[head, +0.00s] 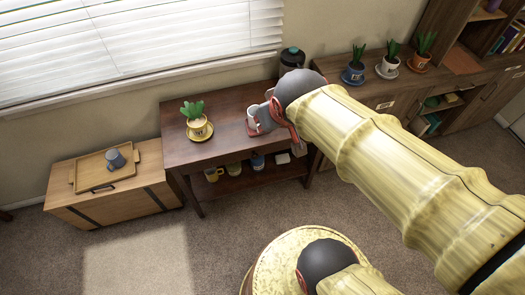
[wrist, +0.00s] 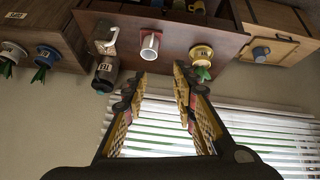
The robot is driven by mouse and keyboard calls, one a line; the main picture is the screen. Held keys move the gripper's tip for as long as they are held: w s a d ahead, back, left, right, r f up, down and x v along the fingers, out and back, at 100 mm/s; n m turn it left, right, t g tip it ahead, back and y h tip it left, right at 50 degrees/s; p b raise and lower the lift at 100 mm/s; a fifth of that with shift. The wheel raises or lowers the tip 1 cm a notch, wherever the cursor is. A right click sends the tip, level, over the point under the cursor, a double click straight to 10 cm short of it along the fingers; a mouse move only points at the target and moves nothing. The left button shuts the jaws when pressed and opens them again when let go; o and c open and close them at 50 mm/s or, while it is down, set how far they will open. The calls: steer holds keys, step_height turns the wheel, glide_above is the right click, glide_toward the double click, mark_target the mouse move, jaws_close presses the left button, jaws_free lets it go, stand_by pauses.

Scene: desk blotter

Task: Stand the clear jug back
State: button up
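A white mug (wrist: 150,43) sits on a red mat ahead of my fingers. My gripper (wrist: 156,82) is open, with nothing between its fingers. In the head view my gripper (head: 268,116) is over the table's right part, near the mug.
A potted plant on a yellow saucer (head: 198,130) stands on the table's left part. Mugs, including a yellow one (head: 212,174), stand on the lower shelf. A low cabinet with a tray (head: 91,170) is left; several potted plants line the right cabinet. The window blinds (head: 150,40) are behind.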

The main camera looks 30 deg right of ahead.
steer(key=s+a+g+y, duration=0.1)
steer(key=s+a+y, duration=0.1)
steer(key=s+a, duration=0.5)
steer(key=shift+s+r+n, duration=0.4)
steer(key=shift+s, duration=0.25)
